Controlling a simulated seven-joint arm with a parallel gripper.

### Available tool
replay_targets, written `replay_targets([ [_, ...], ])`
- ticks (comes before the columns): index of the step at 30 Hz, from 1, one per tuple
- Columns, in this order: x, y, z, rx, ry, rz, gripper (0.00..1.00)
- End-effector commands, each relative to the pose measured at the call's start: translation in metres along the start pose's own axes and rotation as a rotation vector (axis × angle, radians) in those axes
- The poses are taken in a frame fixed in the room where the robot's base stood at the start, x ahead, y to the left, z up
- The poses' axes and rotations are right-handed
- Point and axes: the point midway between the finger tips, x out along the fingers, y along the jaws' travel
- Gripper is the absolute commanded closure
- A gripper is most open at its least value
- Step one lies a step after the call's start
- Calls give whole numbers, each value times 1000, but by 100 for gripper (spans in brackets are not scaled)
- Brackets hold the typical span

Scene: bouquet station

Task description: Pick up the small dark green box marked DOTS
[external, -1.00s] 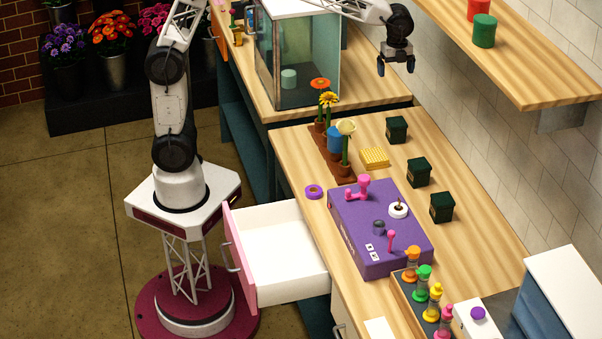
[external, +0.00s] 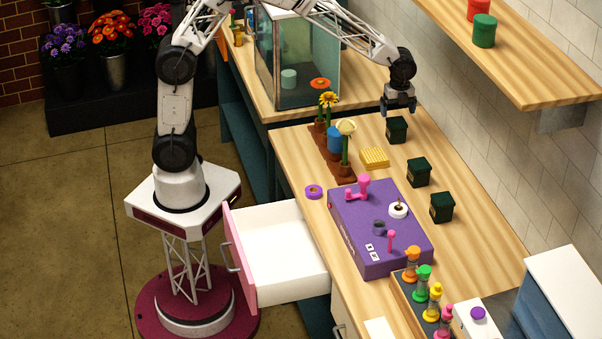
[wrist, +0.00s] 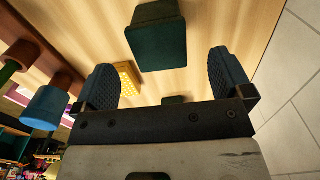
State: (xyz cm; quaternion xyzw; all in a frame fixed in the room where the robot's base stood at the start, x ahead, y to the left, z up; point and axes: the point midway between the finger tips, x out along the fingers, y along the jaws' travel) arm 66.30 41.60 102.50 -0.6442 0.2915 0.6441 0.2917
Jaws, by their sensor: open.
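Three small dark green boxes stand in a row along the wall side of the wooden bench: a far box (external: 397,130), a middle box (external: 418,172) and a near box (external: 441,207). Their markings are too small to read, so I cannot tell which says DOTS. My gripper (external: 398,110) is open and empty, pointing down just above and beyond the far box. In the wrist view, one dark green box (wrist: 158,42) appears ahead between the spread fingers (wrist: 163,68), apart from them. Part of another dark box (wrist: 175,99) shows behind the gripper's body edge.
A purple control box (external: 365,225) is nearer. A wooden shelf (external: 530,80) overhangs at right; a glass case (external: 310,70) stands behind.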

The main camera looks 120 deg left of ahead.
Motion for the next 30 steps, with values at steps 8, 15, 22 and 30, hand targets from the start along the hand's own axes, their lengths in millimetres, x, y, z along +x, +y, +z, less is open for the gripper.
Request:
replay_targets([
  [8, 8, 0, 0, 0, 0, 0, 2],
  [15, 13, 0, 0, 0, 0, 1, 2],
  [22, 31, 1, 0, 0, 0, 2, 2],
  [30, 33, 0, -1, 0, 0, 0, 2],
])
